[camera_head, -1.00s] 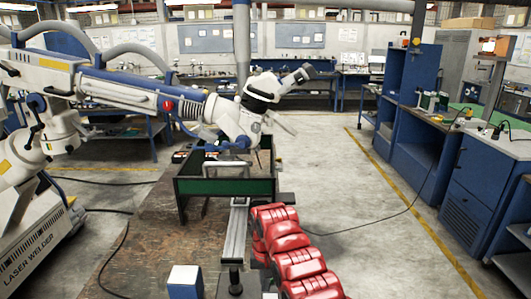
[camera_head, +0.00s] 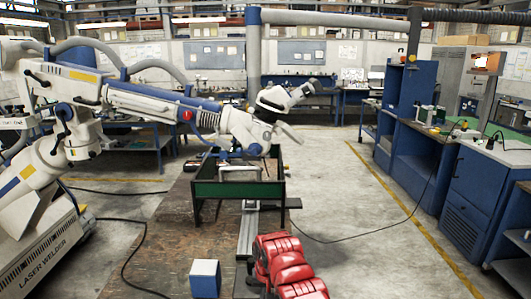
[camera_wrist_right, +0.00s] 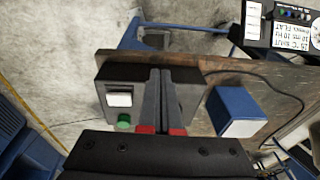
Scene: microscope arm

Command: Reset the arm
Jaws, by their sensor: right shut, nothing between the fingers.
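The white and blue jointed arm (camera_head: 150,103) of the laser welder reaches in from the left in the head view. Its end carries a white and black microscope head (camera_head: 270,103), tilted up to the right, above a dark green open box (camera_head: 238,190). My right gripper (camera_wrist_right: 160,75) shows in the right wrist view, its grey fingers together and empty. It is in front of a dark box with a white and a green button (camera_wrist_right: 122,108); whether it touches that box I cannot tell. My right gripper cannot be made out in the head view. My left gripper is out of view.
A blue and white block (camera_head: 205,278) stands on the worn brown table (camera_head: 160,250); it also shows in the right wrist view (camera_wrist_right: 236,111). My red arm is at the bottom of the head view. Blue cabinets (camera_head: 487,195) line the right, with open floor before them.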

